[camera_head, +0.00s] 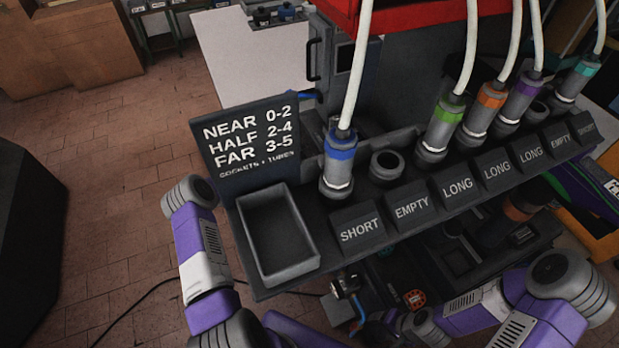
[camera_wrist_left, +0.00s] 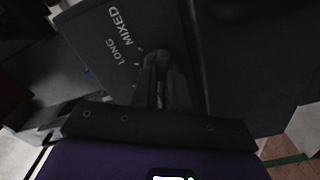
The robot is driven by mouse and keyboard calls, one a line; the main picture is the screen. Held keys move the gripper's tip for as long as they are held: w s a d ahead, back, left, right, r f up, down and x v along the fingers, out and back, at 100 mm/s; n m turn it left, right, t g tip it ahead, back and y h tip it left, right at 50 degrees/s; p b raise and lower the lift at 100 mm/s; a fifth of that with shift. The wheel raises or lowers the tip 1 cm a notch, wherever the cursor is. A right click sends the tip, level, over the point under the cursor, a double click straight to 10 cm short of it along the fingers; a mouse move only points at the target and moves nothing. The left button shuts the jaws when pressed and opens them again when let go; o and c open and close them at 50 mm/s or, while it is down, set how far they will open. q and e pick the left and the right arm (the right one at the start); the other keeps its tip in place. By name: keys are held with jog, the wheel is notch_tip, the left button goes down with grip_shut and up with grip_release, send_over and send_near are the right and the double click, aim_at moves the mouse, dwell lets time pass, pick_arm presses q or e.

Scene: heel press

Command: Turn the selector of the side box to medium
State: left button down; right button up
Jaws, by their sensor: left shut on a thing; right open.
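The side box face (camera_wrist_left: 85,45) fills the upper left of the left wrist view, dark grey with the white words MIXED and LONG. Other markings near the fingers are too dim or covered to read. My left gripper (camera_wrist_left: 160,88) is in front of this face, shut on the selector, which its fingers mostly cover; I cannot tell where the selector points. In the head view the left arm comes in from the left, and its fingers are not clearly visible. My right gripper (camera_head: 388,318) is low in the head view, open and partly lost against dark machine parts.
A dark rack (camera_head: 385,225) carries several tubes with coloured rings and white hoses, above labels SHORT, EMPTY and LONG. An empty grey tray (camera_head: 312,262) and a sign (camera_head: 246,145) reading NEAR, HALF, FAR stand at its left. Brick floor (camera_head: 110,190) is open at the left.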

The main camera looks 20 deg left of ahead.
pick_arm(q)
jog(key=shift+m+b, duration=3.4)
jog(key=shift+m, duration=0.5)
jog(key=c, duration=1.1)
grip_release()
jog(key=shift+c, duration=0.2)
jog(key=p+v, duration=0.1)
jog(key=v, duration=0.6)
jog(key=shift+s+a, duration=0.15)
jog(key=shift+s, duration=0.1)
